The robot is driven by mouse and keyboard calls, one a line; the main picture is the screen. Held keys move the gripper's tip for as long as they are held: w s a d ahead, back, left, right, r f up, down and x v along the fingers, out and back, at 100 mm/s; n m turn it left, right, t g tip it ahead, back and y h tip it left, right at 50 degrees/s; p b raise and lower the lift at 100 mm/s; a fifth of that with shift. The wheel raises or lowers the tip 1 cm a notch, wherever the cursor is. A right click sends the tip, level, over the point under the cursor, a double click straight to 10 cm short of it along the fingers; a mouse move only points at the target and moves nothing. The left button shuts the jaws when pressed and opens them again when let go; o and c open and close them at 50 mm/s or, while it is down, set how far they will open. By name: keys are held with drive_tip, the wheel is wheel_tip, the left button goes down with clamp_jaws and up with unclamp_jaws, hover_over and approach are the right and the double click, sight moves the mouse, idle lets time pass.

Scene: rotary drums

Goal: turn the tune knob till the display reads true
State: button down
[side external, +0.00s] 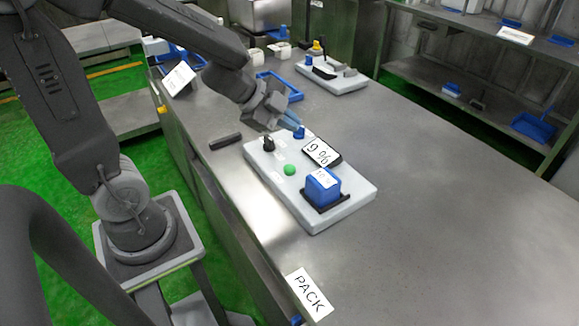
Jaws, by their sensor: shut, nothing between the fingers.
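A pale panel (345,207) lies on the steel bench. It carries a black knob (268,144), a blue knob (299,132), a green button (290,170) and a blue block (322,187) with a white label on a black base. I cannot tell which knob is the tune knob; the labels are too small to read. A tilted display (323,153) at the panel's back reads what looks like "9 %" or "19 %". My gripper (297,128) is shut, its bluish fingertips at the blue knob. I cannot tell whether they touch it.
A black bar (225,142) lies left of the panel. Behind are a blue tray (279,86) and a second panel (345,84) with knobs. A "PACK" sign (309,294) is at the bench's front edge. The bench to the right is clear.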

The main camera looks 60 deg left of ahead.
sight(289, 169)
drive_tip(key=shift+f, duration=0.15)
drive_tip(key=shift+f, duration=4.4)
drive_tip(key=shift+f, duration=0.4)
drive_tip(key=shift+f, duration=0.5)
drive_tip(key=shift+r, duration=0.9)
